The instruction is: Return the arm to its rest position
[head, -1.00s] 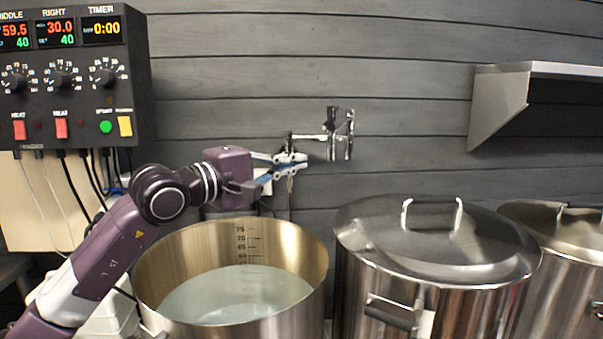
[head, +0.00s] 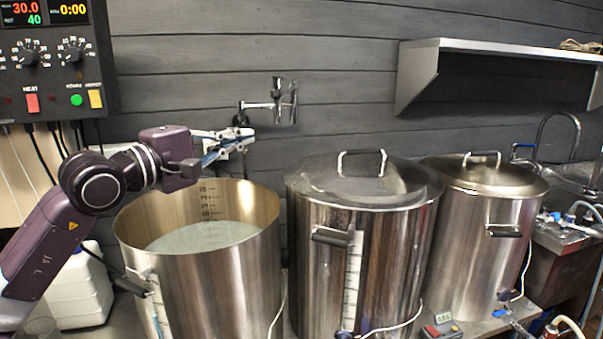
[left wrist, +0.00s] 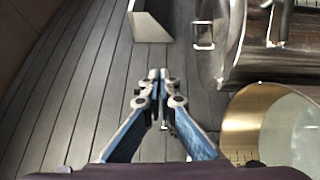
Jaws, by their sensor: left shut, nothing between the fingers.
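My left arm comes in from the left in the head view, with its purple wrist above the open pot. My left gripper (head: 250,134) is shut and empty, its fingers pointing right toward the wall tap. In the left wrist view the blue fingers (left wrist: 158,82) meet at their tips with nothing between them. The open steel pot (head: 140,225) holds pale liquid and stands below the gripper; its rim also shows in the left wrist view (left wrist: 238,120). My right gripper is not in view.
A wall tap (head: 278,105) juts out near the gripper. Two lidded pots (head: 385,260) (head: 465,240) stand to the right. A control box (head: 60,60) hangs upper left. A grey shelf (head: 470,46) is upper right, a sink (head: 575,175) far right. A white canister (head: 80,290) stands behind my arm.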

